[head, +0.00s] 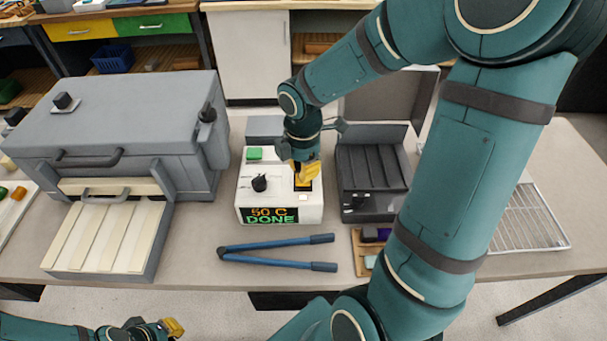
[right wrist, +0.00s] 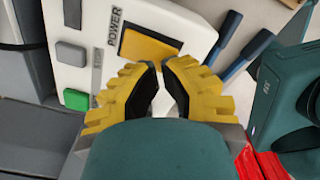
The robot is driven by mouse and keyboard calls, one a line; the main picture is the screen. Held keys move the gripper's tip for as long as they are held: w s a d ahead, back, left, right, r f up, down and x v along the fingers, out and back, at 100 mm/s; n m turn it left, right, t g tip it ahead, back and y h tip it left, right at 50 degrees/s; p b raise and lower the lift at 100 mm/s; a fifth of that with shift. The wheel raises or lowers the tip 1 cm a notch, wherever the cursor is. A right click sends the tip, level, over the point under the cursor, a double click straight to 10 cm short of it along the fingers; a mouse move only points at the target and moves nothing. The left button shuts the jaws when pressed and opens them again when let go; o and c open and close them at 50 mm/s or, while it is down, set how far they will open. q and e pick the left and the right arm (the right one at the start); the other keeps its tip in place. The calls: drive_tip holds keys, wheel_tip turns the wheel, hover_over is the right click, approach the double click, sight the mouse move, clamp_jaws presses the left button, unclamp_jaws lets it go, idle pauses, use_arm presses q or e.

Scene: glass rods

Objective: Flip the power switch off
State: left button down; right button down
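My left gripper (head: 170,328) is low at the left, off the table.
A grey furnace-like box (head: 130,110) with a slatted tray (head: 108,235) stands left. Blue tongs (head: 275,259) lie in front of the control box. An open dark case (head: 370,170) is close on the right. A wire rack (head: 525,220) lies farther right.

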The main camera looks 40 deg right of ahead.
drive_tip(key=shift+f+b, duration=0.95)
drive_tip(key=shift+f, duration=0.45)
idle(0.6)
wheel_tip(320, 180, up, 3)
drive_tip(key=shift+f+p, duration=0.2)
drive_tip(key=shift+p, duration=1)
drive_tip(key=shift+r+p, duration=2.1)
drive_tip(key=shift+r, duration=0.15)
drive_tip(key=shift+f, duration=0.1)
